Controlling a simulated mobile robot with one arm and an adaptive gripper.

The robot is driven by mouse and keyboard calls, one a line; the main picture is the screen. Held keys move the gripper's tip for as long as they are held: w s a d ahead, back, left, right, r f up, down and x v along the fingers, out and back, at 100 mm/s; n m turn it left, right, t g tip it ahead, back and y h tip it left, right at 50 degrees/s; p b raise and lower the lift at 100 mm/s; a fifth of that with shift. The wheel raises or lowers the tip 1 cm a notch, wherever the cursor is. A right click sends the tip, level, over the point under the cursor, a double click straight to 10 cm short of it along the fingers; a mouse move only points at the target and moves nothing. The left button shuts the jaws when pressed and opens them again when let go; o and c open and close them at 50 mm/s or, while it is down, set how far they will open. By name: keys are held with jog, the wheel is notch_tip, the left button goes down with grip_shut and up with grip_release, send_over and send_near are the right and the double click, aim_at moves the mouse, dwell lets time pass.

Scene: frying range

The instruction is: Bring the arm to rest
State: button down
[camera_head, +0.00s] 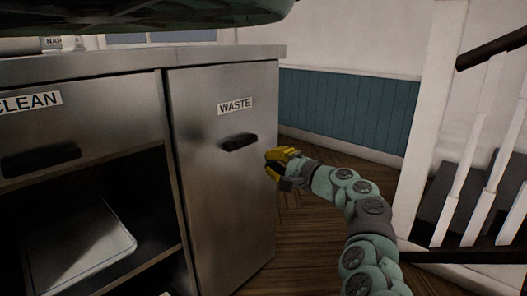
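My gripper (278,160) has yellow fingers and is at the right edge of the waste cabinet door (220,190), a little below and to the right of its dark handle (240,142). My arm reaches up to it from the lower right in a bend. The fingers are small and seen from the side, so I cannot tell whether they are open or shut, or whether they touch the cabinet. I see nothing held in them. The door looks closed.
A drawer labelled "CLEAN" (80,118) is at the left, above an open shelf holding a pale tray (85,250). A stair railing (480,150) and white post (425,130) stand at the right. Wooden floor (315,215) shows between cabinet and stairs.

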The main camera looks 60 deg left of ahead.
jog(key=shift+p+v, duration=0.55)
jog(key=shift+v, duration=1.55)
